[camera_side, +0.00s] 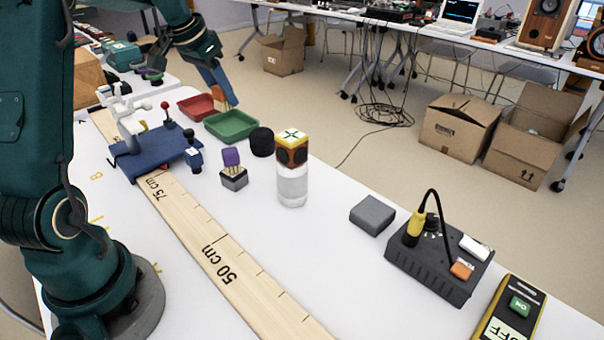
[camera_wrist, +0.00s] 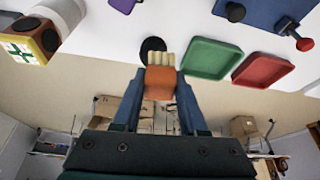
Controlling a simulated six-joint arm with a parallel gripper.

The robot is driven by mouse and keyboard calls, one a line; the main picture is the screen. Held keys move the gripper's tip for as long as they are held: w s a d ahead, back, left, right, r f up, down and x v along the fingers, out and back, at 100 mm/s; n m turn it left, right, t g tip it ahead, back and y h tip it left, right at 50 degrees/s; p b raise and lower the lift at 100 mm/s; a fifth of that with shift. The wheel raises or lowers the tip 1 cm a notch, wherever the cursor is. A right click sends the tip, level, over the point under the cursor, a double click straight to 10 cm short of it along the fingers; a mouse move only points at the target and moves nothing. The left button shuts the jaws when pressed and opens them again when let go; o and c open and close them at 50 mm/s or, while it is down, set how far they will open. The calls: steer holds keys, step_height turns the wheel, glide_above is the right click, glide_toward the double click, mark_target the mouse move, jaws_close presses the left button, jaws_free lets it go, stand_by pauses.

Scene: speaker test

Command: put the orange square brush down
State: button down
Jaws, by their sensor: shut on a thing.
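The orange square brush (camera_wrist: 159,84) has an orange block and pale bristles. My gripper (camera_wrist: 152,88) is shut on the block, with a finger on either side, and the bristles point away from the gripper. In the side view my gripper (camera_side: 220,88) points down with the brush (camera_side: 226,97) at its tip, by the far edge of the table near the green tray (camera_side: 230,126) and the red tray (camera_side: 196,106). The brush appears to be off the table; its exact height is hard to tell. Both trays look empty.
A round black thing (camera_side: 262,141) stands close to the green tray. A purple brush (camera_side: 231,157) sits in a grey holder (camera_side: 234,180). A white cylinder (camera_side: 292,187) bears a speaker cube (camera_side: 291,152). A blue fixture (camera_side: 156,152) stands left.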

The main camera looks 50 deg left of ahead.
steer(key=shift+r, duration=0.75)
steer(key=shift+d+m, duration=0.3)
steer(key=s+d+m+g+h, duration=0.2)
steer(key=s+d+m+h, duration=0.1)
steer(key=d+m, duration=0.6)
steer(key=s+d+m+g+h, duration=0.2)
steer(key=s+d+m, duration=0.1)
steer(key=d+m, duration=0.6)
steer(key=shift+m+g, duration=0.3)
steer(key=shift+m, duration=0.1)
steer(key=d+f, duration=0.3)
steer(key=f, duration=0.1)
steer(key=w+d+f, duration=0.1)
steer(key=d+f, duration=0.3)
steer(key=w+d+f, duration=0.1)
steer(key=d+f, duration=0.3)
steer(key=shift+d, duration=0.25)
steer(key=shift+d+f, duration=0.1)
steer(key=shift+d, duration=0.05)
steer(key=shift+f, duration=1.9)
steer(key=shift+f, duration=0.1)
